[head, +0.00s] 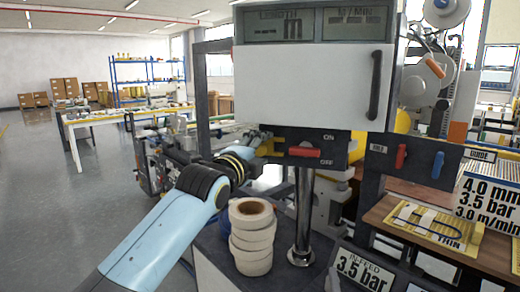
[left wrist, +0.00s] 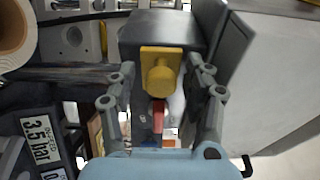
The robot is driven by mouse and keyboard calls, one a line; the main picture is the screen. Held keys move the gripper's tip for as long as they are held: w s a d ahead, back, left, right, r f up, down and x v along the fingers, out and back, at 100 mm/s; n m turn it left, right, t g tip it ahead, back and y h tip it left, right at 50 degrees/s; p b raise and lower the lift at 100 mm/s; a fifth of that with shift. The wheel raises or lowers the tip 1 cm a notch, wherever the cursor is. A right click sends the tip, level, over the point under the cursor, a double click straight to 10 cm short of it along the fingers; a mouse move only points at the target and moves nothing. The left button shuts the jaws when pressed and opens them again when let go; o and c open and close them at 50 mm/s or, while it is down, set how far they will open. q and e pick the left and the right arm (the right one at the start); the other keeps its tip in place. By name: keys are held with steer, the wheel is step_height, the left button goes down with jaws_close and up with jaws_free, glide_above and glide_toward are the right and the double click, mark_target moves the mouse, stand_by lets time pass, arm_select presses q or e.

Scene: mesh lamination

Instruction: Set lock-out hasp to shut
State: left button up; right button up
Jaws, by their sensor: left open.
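The lock-out hasp looks to be the yellow plate with a round knob (left wrist: 161,72) on the side of the dark switch box (head: 339,147). In the head view a little of the yellow (head: 278,147) shows at the box's left side. The box has a red handle (head: 305,152) between the ON and OFF marks; red also shows below the knob in the left wrist view (left wrist: 158,118). My left gripper (left wrist: 160,92) is open, its fingers either side of the yellow knob. I cannot tell whether they touch it. My right gripper is out of view.
A stack of tape rolls (head: 252,237) stands on the dark bench just below my left arm. A metal post (head: 302,215) rises beside it under the box. A white cabinet door with a black handle (head: 374,84) is above. Open floor lies at left.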

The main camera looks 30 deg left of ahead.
arm_select(q)
steer(key=shift+c, duration=0.2)
jaws_close()
steer(key=d, duration=0.3)
steer(key=shift+w+d+p, duration=0.1)
steer(key=shift+w+p, duration=0.1)
steer(key=shift+p, duration=0.2)
steer(key=shift+o, duration=0.2)
jaws_free()
steer(key=shift+d, duration=0.2)
steer(key=shift+a, duration=0.1)
